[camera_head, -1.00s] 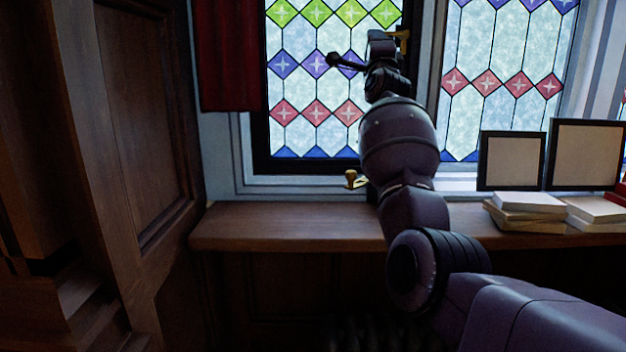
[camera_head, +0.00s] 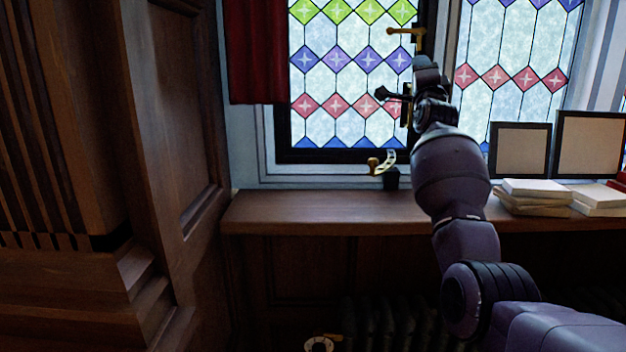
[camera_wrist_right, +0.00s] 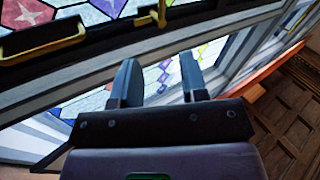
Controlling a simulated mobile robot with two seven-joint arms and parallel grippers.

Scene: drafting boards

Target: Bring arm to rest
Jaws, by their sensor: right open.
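My right arm rises from the lower right in the head view. Its gripper (camera_head: 405,82) is open and empty, in front of the stained-glass window's frame and below the brass handle (camera_head: 405,32). In the right wrist view the two dark fingers of the gripper (camera_wrist_right: 158,62) stand apart with nothing between them. A brass bar (camera_wrist_right: 45,46) on the dark frame lies to their left, apart from them. My left gripper is not in view.
The wooden sill (camera_head: 320,210) runs below the window, with a brass stay (camera_head: 380,166) at the frame's bottom. Books (camera_head: 535,195) and picture frames (camera_head: 520,150) stand right of my arm. Dark panelling (camera_head: 175,120) and a red curtain (camera_head: 255,50) are left. A radiator (camera_head: 390,325) is below.

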